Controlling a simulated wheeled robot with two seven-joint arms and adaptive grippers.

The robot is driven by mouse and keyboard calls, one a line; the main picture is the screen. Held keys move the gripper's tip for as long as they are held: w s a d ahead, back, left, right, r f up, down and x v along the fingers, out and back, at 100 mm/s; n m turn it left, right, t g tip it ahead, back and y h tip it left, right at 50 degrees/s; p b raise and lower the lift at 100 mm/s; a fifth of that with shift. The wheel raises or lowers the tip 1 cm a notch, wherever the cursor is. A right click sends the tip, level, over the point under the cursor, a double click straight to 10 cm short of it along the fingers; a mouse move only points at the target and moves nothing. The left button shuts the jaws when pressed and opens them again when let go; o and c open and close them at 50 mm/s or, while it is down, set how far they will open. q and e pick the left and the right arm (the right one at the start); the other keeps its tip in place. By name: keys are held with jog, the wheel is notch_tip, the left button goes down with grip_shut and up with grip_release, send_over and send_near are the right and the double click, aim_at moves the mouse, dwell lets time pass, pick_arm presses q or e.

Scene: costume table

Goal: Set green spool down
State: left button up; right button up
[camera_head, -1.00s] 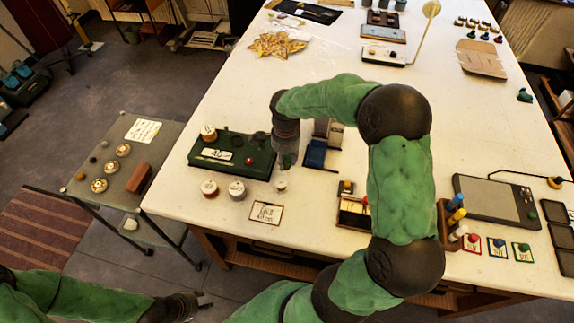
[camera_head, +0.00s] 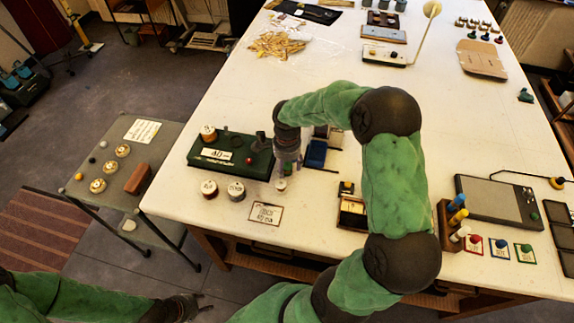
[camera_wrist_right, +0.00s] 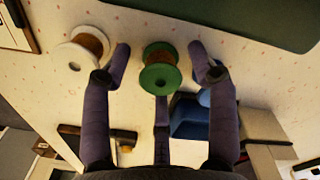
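The green spool (camera_wrist_right: 160,68), with green flanges and brown winding, shows in the right wrist view. It sits between the spread fingers of my right gripper (camera_wrist_right: 160,55), with a small gap on either side. It appears to be on the white table, but its contact underneath is hidden.
The dark green case (camera_head: 232,154) is just left of my right gripper. Two round spools (camera_head: 236,191) and a label card (camera_head: 266,213) are in front. A blue block (camera_head: 316,153) is close on the right.

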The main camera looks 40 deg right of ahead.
aim_at(287, 165)
jog(key=shift+r, duration=0.25)
notch_tip(287, 165, up, 12)
jog(key=p, duration=0.2)
jog(key=shift+f, duration=0.1)
dwell(0.6)
